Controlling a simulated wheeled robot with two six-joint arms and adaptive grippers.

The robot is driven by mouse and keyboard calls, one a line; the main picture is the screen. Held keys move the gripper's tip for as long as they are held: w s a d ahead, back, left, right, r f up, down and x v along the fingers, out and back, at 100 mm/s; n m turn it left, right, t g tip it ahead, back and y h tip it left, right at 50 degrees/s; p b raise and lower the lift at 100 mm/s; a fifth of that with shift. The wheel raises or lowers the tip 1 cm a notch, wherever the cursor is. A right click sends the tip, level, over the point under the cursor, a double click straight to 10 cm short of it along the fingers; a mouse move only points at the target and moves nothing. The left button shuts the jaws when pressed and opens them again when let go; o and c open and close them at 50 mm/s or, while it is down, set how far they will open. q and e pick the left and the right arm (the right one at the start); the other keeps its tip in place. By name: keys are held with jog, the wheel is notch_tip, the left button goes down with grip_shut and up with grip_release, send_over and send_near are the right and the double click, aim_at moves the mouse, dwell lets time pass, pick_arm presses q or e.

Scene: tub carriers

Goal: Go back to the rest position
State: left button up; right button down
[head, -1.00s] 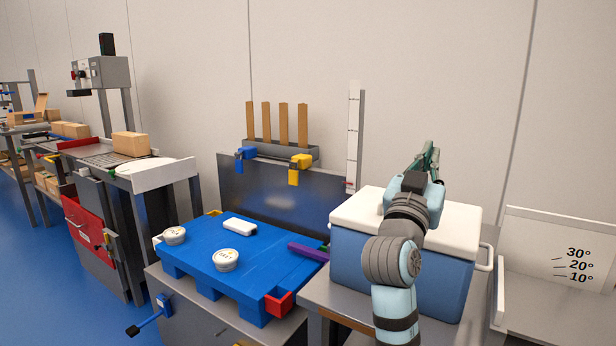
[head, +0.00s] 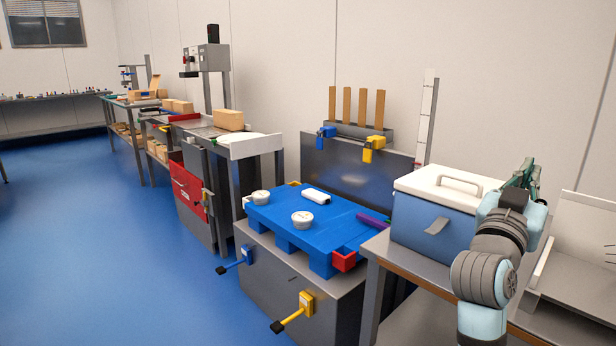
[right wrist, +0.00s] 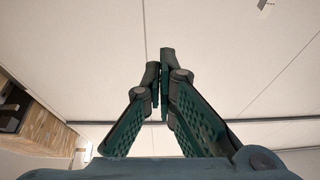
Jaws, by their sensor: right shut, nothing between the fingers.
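My right gripper (head: 522,178) is raised at the right of the head view, in front of the wall and beside the cooler box. In the right wrist view its green fingers (right wrist: 160,85) meet at the tips, shut and empty, with the pale wall behind them. My left gripper is in no view. The blue cooler (head: 432,228) with a white lid (head: 445,185) stands on the bench, partly hidden by my right arm. Two small white tubs (head: 302,218) (head: 261,197) sit on the blue pallet (head: 330,235), with a white handheld device (head: 316,195) behind them.
A red bin (head: 343,261) and a purple bar (head: 373,220) are at the pallet's right side. Blue (head: 236,261) and yellow (head: 296,312) levers stick out from the pallet stand's front. Blue floor (head: 110,260) is open at the left. A cardboard box (head: 229,120) sits on a conveyor.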

jog(key=s+a+f+n+g+y, duration=0.1)
jog(key=s+f+n+y, duration=0.15)
jog(key=f, duration=0.75)
jog(key=s+a+f+n+g+y, duration=0.1)
jog(key=f+y, duration=0.2)
jog(key=f, duration=0.7)
jog(key=s+a+f+n+g+y, duration=0.1)
jog(key=f+n+y, duration=0.15)
jog(key=f, duration=0.75)
jog(key=s+a+f+n+g+y, duration=0.2)
jog(key=s+a+f+g+y, duration=0.25)
jog(key=s+f, duration=0.8)
jog(key=s+a+f+n+g+y, duration=0.25)
jog(key=s+a+f+g, duration=0.2)
jog(key=s+f, duration=0.8)
notch_tip(320, 180, down, 17)
jog(key=s+m, duration=0.2)
pick_arm(q)
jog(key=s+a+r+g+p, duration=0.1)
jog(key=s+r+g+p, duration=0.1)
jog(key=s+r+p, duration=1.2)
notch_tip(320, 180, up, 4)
jog(key=p, duration=1.3)
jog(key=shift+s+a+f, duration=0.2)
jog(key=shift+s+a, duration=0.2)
pick_arm(e)
jog(key=s+d+r+g, duration=0.2)
jog(key=s+r, duration=1.4)
jog(key=shift+d+n, duration=0.3)
jog(key=shift+n, duration=0.15)
